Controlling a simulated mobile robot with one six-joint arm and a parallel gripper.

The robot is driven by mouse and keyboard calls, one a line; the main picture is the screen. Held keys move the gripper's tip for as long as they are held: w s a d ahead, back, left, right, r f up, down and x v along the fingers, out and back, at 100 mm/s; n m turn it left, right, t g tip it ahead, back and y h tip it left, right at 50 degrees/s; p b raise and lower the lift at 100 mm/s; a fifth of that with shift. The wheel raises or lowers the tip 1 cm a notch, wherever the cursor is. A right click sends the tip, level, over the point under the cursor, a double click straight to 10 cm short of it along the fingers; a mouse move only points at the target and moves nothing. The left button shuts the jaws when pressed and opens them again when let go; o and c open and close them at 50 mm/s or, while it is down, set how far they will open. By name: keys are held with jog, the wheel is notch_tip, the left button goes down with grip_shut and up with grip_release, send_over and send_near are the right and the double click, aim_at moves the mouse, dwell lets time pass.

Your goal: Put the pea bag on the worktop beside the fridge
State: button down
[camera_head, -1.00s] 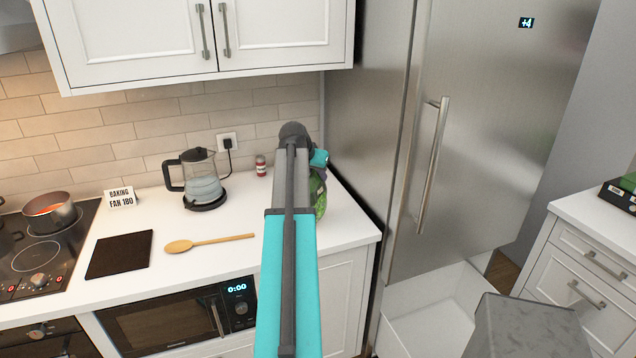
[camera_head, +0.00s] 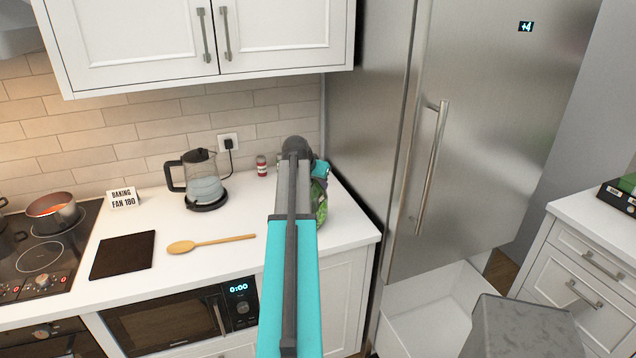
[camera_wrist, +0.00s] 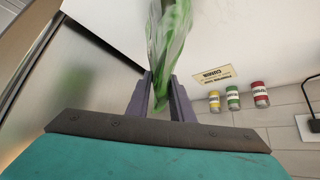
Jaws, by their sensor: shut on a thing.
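The green pea bag (camera_head: 321,201) shows behind my arm in the head view, at the right end of the white worktop (camera_head: 260,212), beside the fridge (camera_head: 366,120). In the wrist view my gripper (camera_wrist: 163,88) is shut on the pea bag (camera_wrist: 170,35), which hangs between the two grey fingers. The arm hides much of the bag in the head view. I cannot tell whether the bag's lower end touches the worktop.
A kettle (camera_head: 202,180), a wooden spoon (camera_head: 210,243), a dark board (camera_head: 122,254) and a sign (camera_head: 123,199) stand or lie to the left. Small spice jars (camera_wrist: 233,99) stand near the wall, by a label card (camera_wrist: 213,75). An open white drawer (camera_head: 428,312) juts out below the fridge door.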

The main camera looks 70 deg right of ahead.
jog(key=c, duration=1.5)
grip_release()
jog(key=shift+c, duration=0.2)
jog(key=shift+a, duration=0.15)
jog(key=shift+b+v, duration=1.65)
jog(key=shift+v, duration=4.25)
notch_tip(320, 180, up, 10)
jog(key=p, duration=1)
